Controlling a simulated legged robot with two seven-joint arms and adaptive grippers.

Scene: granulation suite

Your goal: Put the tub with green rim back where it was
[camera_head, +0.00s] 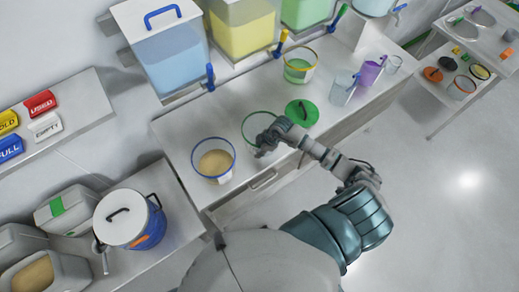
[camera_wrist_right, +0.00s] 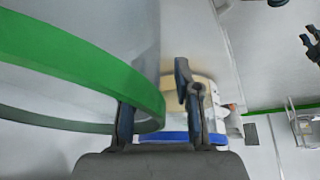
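The clear tub with the green rim (camera_head: 248,119) is on or just above the white counter in the head view, partly hidden by my right gripper (camera_head: 268,146). Its green rim (camera_wrist_right: 70,52) fills the left of the right wrist view. My right gripper's fingers (camera_wrist_right: 158,110) are spread apart, with the near end of the rim between them. One finger overlaps the rim and the other stands clear of it, with a gap. The tub looks empty. A dark pronged shape at the wrist view's right edge may be my left gripper (camera_wrist_right: 311,42); its state is unclear.
A blue-rimmed tub (camera_head: 197,151) of beige granules stands to the left. A green disc (camera_head: 302,113) lies to the right. A yellow-rimmed tub (camera_head: 299,66), a clear beaker (camera_head: 342,87) and a purple cup (camera_head: 369,72) stand farther back. A drawer handle (camera_head: 263,180) is below the counter edge.

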